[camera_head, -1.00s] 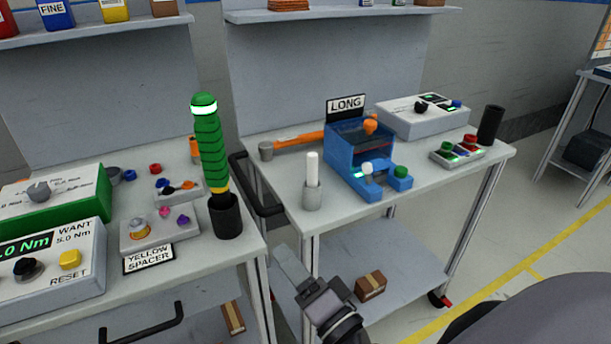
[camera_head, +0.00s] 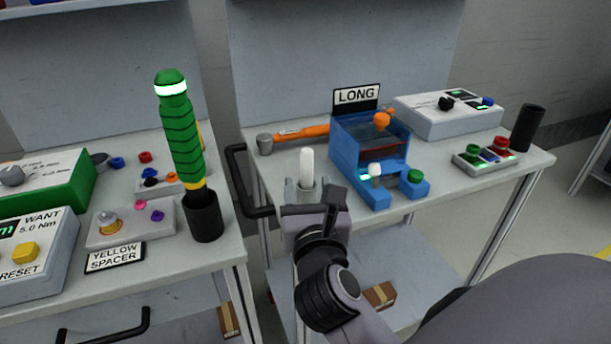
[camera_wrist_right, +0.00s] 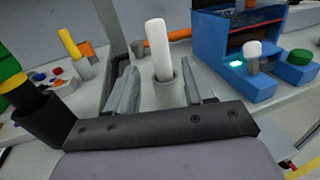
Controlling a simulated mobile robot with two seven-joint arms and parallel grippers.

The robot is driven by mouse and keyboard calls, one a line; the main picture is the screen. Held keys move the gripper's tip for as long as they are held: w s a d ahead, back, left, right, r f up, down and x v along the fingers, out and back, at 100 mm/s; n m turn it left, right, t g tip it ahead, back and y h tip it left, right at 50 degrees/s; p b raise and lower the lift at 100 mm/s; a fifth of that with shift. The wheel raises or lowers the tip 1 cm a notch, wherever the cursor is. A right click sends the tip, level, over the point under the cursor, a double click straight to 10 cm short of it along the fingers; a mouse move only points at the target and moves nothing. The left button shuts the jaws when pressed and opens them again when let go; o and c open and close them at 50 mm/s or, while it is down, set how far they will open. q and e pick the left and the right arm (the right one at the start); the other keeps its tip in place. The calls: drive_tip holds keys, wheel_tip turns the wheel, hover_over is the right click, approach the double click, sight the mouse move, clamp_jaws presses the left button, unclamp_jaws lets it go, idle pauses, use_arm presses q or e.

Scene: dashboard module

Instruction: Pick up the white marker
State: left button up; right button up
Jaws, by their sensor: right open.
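The white marker (camera_head: 306,167) stands upright in a small grey cup near the front left corner of the right cart. It also shows in the right wrist view (camera_wrist_right: 158,50), rising out of the grey cup (camera_wrist_right: 168,92). My right gripper (camera_wrist_right: 160,80) is open, with one finger to each side of the cup and marker in that view. In the head view my right gripper (camera_head: 307,190) is at the cup, and its wrist hides the cup's lower part. I cannot tell whether the fingers touch the cup. My left gripper is not in view.
A blue box (camera_head: 368,145) with a LONG sign stands just right of the marker. An orange-handled tool (camera_head: 302,132) lies behind it. A black cart handle (camera_head: 245,180) is to the left. A green-banded tool (camera_head: 179,130) stands in a black cup on the left cart.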

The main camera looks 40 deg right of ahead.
sight(308, 174)
drive_tip(key=x, duration=0.4)
drive_tip(key=p+x, duration=0.1)
drive_tip(key=x, duration=0.1)
drive_tip(key=shift+s+d+r, duration=0.1)
drive_tip(key=shift+d+r, duration=0.05)
drive_tip(key=shift+r, duration=0.25)
drive_tip(key=shift+w+d+f, duration=0.1)
drive_tip(key=shift+w+d, duration=0.15)
drive_tip(key=shift+w, duration=0.2)
clamp_jaws()
